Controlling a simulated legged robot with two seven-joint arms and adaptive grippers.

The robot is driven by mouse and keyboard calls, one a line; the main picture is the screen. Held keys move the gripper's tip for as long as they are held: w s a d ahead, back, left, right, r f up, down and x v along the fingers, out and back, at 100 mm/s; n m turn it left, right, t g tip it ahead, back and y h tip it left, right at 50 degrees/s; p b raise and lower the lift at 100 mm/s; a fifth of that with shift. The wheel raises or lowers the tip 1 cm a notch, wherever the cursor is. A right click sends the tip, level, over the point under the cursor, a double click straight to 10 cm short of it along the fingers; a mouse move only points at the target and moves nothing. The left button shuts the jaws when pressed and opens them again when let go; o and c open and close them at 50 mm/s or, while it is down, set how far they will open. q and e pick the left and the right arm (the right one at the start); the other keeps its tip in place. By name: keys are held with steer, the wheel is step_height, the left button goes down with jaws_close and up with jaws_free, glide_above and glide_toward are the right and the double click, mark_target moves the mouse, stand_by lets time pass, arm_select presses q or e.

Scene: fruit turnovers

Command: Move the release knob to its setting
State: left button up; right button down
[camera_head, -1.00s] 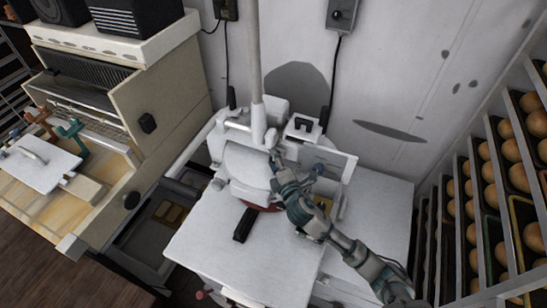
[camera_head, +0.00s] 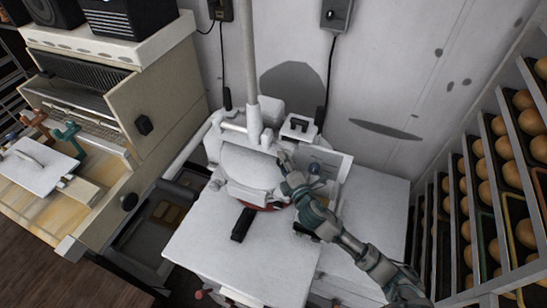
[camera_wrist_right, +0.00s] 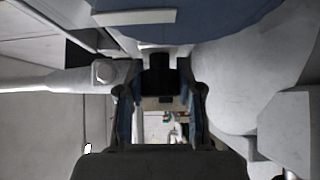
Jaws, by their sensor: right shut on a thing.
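The white machine (camera_head: 248,170) with a rounded head stands on a pale table in the middle of the head view. My right gripper (camera_head: 284,160) reaches in from the lower right to the right side of this head. In the right wrist view its two fingers (camera_wrist_right: 160,92) stand on either side of a small black part (camera_wrist_right: 158,74), which looks like the release knob, and the gripper is shut on it. The knob's setting marks cannot be made out. In the head view the knob is hidden by the gripper. My left gripper is not in view.
A black block (camera_head: 242,224) lies on the pale table (camera_head: 225,265), whose front is bare. A cream machine (camera_head: 160,95) stands left, and a rack of round baked goods (camera_head: 500,170) stands right.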

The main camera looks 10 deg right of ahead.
steer(key=shift+s+f, duration=0.1)
steer(key=shift+f, duration=0.25)
steer(key=c, duration=1)
jaws_free()
steer(key=shift+o, duration=1.4)
steer(key=shift+s+d+r, duration=0.1)
steer(key=shift+r, duration=0.1)
steer(key=s+d, duration=0.2)
steer(key=s, duration=0.9)
steer(key=shift+s+d, duration=0.2)
steer(key=shift+s, duration=0.15)
steer(key=shift+f, duration=0.1)
